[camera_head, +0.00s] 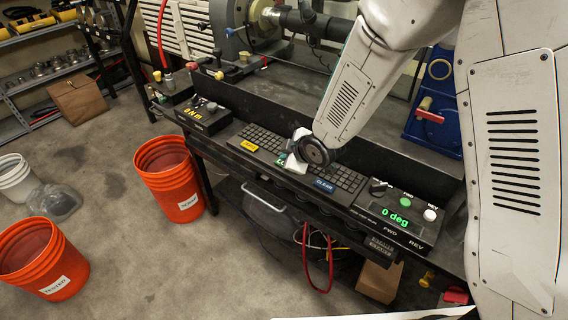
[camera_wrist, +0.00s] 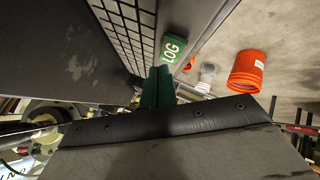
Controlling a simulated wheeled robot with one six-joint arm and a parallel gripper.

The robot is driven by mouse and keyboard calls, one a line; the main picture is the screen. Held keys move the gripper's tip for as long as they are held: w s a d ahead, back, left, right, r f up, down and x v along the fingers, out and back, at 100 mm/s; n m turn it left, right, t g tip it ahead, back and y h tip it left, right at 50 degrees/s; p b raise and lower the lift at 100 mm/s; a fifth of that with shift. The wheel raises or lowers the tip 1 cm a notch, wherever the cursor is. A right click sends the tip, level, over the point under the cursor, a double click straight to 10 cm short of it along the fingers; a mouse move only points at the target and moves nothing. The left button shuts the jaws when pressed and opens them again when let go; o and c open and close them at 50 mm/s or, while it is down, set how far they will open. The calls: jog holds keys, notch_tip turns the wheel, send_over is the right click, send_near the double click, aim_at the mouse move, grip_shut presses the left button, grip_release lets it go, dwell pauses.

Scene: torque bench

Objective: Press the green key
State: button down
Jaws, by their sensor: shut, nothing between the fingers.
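The green key (camera_wrist: 174,49), labelled LOG, shows in the wrist view just beyond and to the right of my fingertips. In the head view the green key (camera_head: 280,163) sits at the front edge of the black keyboard (camera_head: 262,140), partly hidden by my gripper. My gripper (camera_wrist: 160,70) has dark green fingers, shut together and empty, pointing at the area beside the key. In the head view my gripper is over the keyboard, close to the key, its fingers mostly hidden. I cannot tell whether the fingertips touch the key.
A yellow key (camera_head: 249,146) lies left of the green key and a blue CLEAR key (camera_head: 324,185) lies right. An orange bucket (camera_head: 168,178) stands on the floor.

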jog(key=shift+f, duration=0.1)
dwell(0.7)
jog(key=shift+f, duration=0.35)
jog(key=shift+f, duration=0.35)
dwell(0.6)
dwell(0.3)
jog(key=shift+r, duration=0.8)
jog(key=shift+r, duration=2.5)
